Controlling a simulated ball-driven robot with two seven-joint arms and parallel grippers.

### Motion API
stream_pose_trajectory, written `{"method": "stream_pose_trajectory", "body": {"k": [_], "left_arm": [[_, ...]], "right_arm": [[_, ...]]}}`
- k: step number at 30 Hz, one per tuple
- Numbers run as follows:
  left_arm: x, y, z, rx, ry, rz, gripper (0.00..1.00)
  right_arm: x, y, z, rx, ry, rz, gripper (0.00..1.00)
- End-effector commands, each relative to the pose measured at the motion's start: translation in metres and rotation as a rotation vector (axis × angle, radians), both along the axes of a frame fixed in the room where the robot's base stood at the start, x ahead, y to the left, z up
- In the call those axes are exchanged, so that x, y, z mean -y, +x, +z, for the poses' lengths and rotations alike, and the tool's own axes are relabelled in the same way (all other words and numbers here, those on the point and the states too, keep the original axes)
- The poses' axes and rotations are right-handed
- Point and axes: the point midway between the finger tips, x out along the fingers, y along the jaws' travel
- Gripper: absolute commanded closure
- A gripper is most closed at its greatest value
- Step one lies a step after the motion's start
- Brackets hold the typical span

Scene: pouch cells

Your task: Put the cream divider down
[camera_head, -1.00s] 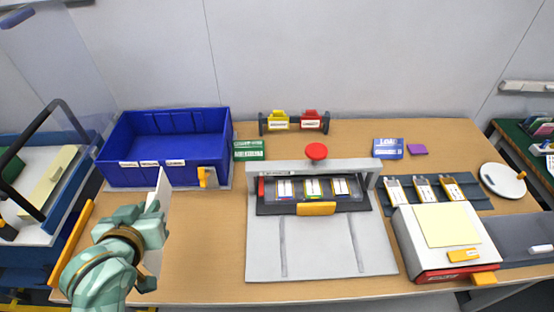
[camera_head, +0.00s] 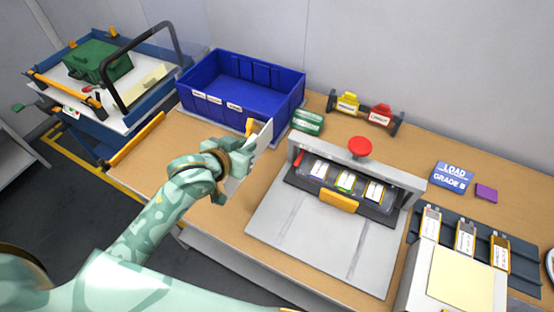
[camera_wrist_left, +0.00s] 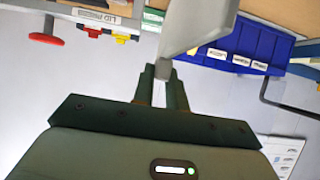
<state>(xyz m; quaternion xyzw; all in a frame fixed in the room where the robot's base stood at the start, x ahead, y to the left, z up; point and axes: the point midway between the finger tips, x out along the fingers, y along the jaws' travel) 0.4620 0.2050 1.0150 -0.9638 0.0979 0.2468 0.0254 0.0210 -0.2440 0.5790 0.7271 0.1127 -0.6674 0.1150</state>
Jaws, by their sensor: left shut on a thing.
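The cream divider (camera_head: 252,157) is a thin pale panel. My left gripper (camera_head: 226,172) is shut on its lower edge and holds it upright and slanted, over the table in front of the blue bin's right end. In the left wrist view the fingers (camera_wrist_left: 163,88) pinch the divider (camera_wrist_left: 196,22), which runs up out of the frame. I cannot tell whether the divider touches the table. The blue bin (camera_head: 207,103) stands open at the table's back left, with several white labels on its front. My right gripper is not in view.
An orange clip (camera_head: 251,125) stands at the bin's right front, partly behind the divider. A grey press (camera_head: 322,232) with a red knob (camera_head: 360,147) fills the middle. Bare table (camera_head: 150,160) lies left of my gripper.

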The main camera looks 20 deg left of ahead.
Motion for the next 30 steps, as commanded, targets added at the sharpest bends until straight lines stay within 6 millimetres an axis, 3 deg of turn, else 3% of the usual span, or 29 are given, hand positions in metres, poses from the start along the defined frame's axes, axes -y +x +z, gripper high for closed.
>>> {"method": "stream_pose_trajectory", "body": {"k": [3,9,17,23,30], "left_arm": [[0.021,0.025,-0.017,0.002,-0.002,-0.001,1.00],[0.039,0.045,-0.054,-0.001,0.000,-0.001,1.00],[0.048,0.055,-0.069,0.000,-0.001,0.000,1.00],[0.051,0.057,-0.102,-0.003,0.001,0.000,1.00],[0.051,0.057,-0.101,0.001,0.001,0.000,1.00]], "right_arm": [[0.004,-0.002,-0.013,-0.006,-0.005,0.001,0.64],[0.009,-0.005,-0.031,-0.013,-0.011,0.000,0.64],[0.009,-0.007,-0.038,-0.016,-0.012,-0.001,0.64],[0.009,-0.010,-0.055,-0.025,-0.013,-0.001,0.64],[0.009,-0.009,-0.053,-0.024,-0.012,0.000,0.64]]}}
